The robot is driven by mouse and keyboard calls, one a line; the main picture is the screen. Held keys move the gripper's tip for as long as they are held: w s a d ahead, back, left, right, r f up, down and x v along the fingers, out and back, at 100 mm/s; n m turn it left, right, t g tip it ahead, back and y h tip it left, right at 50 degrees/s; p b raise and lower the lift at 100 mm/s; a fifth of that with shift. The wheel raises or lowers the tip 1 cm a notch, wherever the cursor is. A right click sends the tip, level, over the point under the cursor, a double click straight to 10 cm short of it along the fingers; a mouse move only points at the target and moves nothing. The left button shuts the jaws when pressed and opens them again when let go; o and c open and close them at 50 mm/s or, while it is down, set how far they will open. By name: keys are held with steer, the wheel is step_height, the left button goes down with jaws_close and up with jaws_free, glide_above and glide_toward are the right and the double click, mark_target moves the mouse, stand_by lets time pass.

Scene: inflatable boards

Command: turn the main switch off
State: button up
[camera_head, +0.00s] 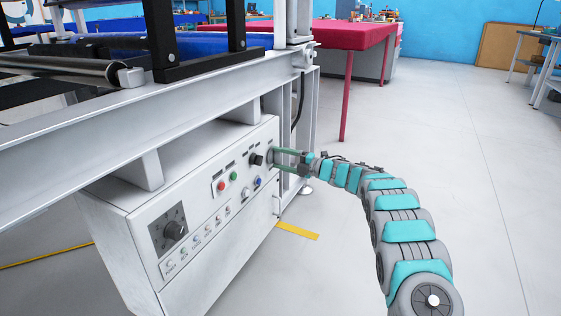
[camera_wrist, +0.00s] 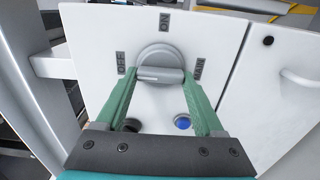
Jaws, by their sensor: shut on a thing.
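The main switch (camera_wrist: 160,56) is a round grey knob with a raised grip bar on a white panel. In the wrist view, labels reading OFF, ON and MAIN stand to its left, above it and to its right. The bar lies roughly level in that view, between OFF and MAIN, with a pale mark near its left end. My gripper (camera_wrist: 160,75) has its two green fingers at the two ends of the bar, shut on it. In the head view my gripper (camera_head: 275,159) reaches the right end of the control box, and the fingers partly hide the switch.
Open floor lies to the right.

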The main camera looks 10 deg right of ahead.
steer(key=shift+f, duration=0.1)
stand_by(0.4)
steer(key=o, duration=1.4)
steer(key=v, duration=0.8)
steer(key=shift+a+p, duration=0.1)
steer(key=shift+p, duration=0.3)
